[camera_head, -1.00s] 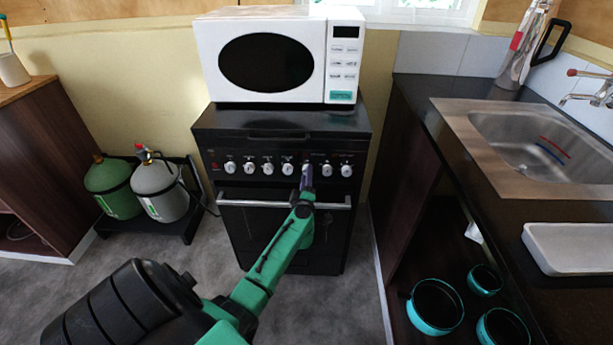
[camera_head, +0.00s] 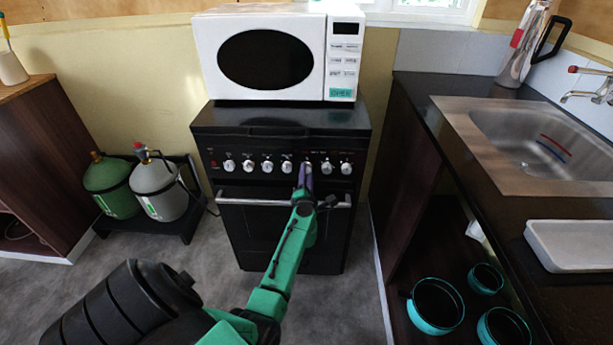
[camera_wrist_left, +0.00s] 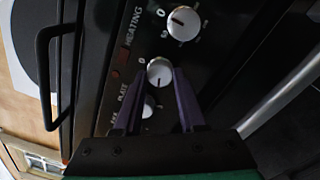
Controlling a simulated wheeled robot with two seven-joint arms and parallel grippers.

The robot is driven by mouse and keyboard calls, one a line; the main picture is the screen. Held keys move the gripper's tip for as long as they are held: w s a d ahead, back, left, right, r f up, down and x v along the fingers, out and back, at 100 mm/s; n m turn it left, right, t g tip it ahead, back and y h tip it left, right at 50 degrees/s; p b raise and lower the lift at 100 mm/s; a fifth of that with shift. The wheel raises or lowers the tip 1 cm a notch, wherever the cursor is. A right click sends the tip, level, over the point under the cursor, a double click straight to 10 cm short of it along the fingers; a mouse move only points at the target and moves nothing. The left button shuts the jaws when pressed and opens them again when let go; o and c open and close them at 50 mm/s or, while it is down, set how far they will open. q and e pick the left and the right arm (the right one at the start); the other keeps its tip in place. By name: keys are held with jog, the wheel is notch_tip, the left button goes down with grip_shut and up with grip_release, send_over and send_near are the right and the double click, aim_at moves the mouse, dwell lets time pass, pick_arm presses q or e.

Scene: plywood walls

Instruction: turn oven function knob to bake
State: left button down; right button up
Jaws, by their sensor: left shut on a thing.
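The black oven (camera_head: 255,232) has a row of round white knobs along its front panel. My left gripper (camera_head: 306,172) reaches up to the right part of this row, at the fifth knob from the left. In the left wrist view, my left gripper's purple fingers (camera_wrist_left: 160,76) are shut on a white knob (camera_wrist_left: 160,69), one finger on each side. The knob's pointer is hard to make out, and I cannot read a bake mark. Another white knob (camera_wrist_left: 183,22) is above it, and one is partly hidden between the fingers below. My right gripper is not in view.
A white microwave (camera_head: 265,58) stands on the oven. The oven's handle bar (camera_head: 240,201) runs just below the knobs, close to my arm. Two gas bottles (camera_head: 158,188) stand at left. A sink counter (camera_head: 420,85) is at right.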

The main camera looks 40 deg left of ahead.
pick_arm(q)
jog(key=shift+f+n, duration=0.1)
jog(key=shift+n, duration=1)
jog(key=shift+c, duration=2.4)
grip_release()
